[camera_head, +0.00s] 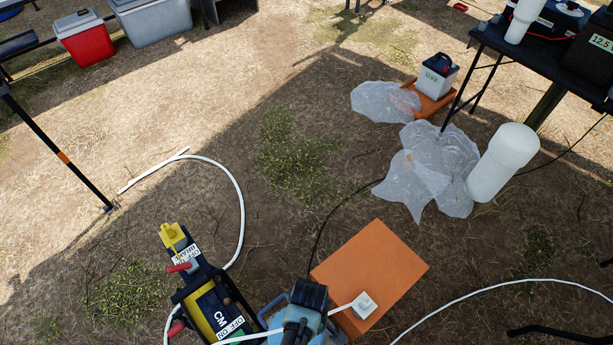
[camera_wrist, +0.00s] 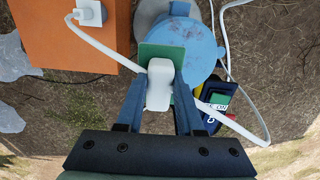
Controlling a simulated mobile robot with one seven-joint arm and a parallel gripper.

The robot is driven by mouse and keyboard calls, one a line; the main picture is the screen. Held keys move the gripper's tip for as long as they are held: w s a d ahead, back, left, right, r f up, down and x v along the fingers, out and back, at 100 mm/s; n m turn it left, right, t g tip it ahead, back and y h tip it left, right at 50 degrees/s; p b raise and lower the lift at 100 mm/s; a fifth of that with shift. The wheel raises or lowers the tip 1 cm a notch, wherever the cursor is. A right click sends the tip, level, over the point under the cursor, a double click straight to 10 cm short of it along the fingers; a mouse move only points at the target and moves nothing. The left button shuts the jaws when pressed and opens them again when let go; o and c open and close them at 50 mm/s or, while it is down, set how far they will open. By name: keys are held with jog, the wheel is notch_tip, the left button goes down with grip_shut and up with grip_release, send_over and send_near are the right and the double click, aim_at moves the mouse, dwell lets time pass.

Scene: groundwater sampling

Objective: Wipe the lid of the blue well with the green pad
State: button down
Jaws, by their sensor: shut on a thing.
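In the wrist view, my gripper (camera_wrist: 160,90) is shut on the white grip of the green pad (camera_wrist: 158,53). The pad's flat green plate shows beyond the fingertips, with its left part past the lid's edge. It is over the near left part of the round blue lid (camera_wrist: 198,42). Whether the pad touches the lid cannot be told. The lid has dark reddish-brown smudges on its exposed upper part. The fingers and pad hide some of its near side. In the head view, blue and dark parts overlap at the bottom centre, and the pad cannot be made out.
An orange box (camera_head: 368,268) with a white fitting (camera_head: 364,304) stands beside the well. A white hose (camera_wrist: 110,57) crosses near my fingers. A black and yellow device (camera_head: 212,305) stands at left. Plastic sheets (camera_head: 432,165) and a white cylinder (camera_head: 502,162) lie further back. Left-centre ground is open.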

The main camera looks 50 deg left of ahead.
jog(key=shift+r+p, duration=0.8)
jog(key=shift+r, duration=0.4)
